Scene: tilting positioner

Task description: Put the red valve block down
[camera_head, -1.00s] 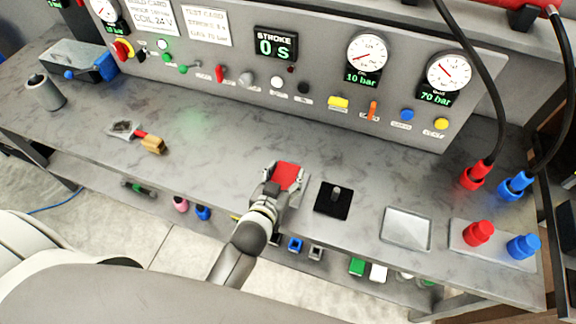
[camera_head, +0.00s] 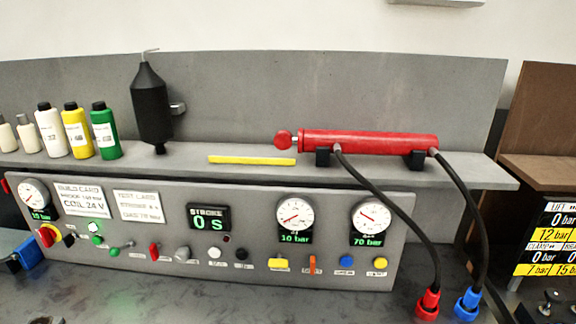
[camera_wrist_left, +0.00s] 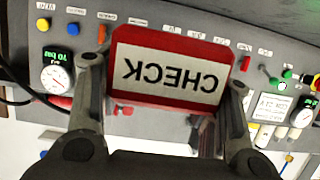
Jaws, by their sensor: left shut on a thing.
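The red valve block (camera_wrist_left: 118,84) fills the middle of the left wrist view. It has a white label reading CHECK, upside down in the picture. My left gripper (camera_wrist_left: 168,75) is shut on it, one finger at each side. The underside of the block and what lies below it are hidden. Neither the block nor my left gripper shows in the head view. My right gripper is in no view.
The grey control panel (camera_head: 130,246) stands at the back, with dials, knobs and switches. A red cylinder (camera_head: 370,143), a yellow strip (camera_head: 252,160), a black canister (camera_head: 152,108) and several bottles stand on the shelf. Black hoses (camera_head: 400,215) hang to red and blue couplings at right.

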